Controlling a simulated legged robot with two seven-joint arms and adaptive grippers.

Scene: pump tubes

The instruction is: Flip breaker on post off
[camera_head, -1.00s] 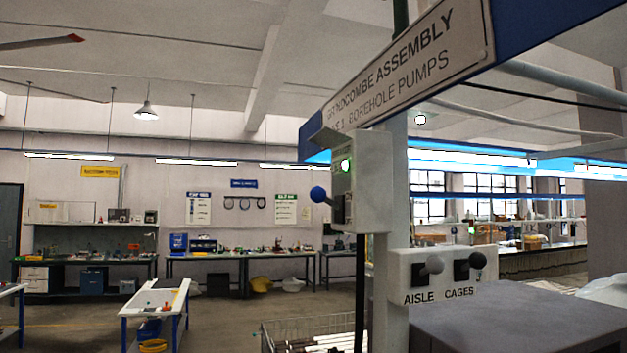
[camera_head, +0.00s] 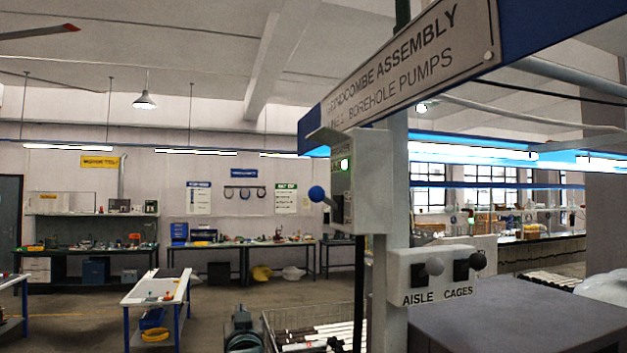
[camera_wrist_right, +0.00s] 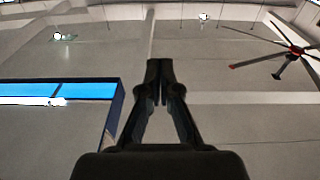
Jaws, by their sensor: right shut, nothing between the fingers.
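The breaker is a pale grey box (camera_head: 370,200) on the post (camera_head: 393,250), under the overhead sign. A green light (camera_head: 344,165) glows on its left-hand face. Its lever, with a blue ball knob (camera_head: 318,194), sticks out to the left. My right gripper (camera_head: 241,314) appears as a dark shape at the bottom edge, below and left of the breaker and apart from it. In the right wrist view the gripper (camera_wrist_right: 159,82) is shut and empty, pointing towards the ceiling. The breaker cannot be made out there. My left gripper is not in view.
A second box (camera_head: 435,272) with two black-knobbed switches, marked AISLE and CAGES, sits lower on the post. A grey cabinet (camera_head: 510,315) stands at right. A wire basket of rods (camera_head: 310,325) is below the breaker. The space left of the knob looks clear.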

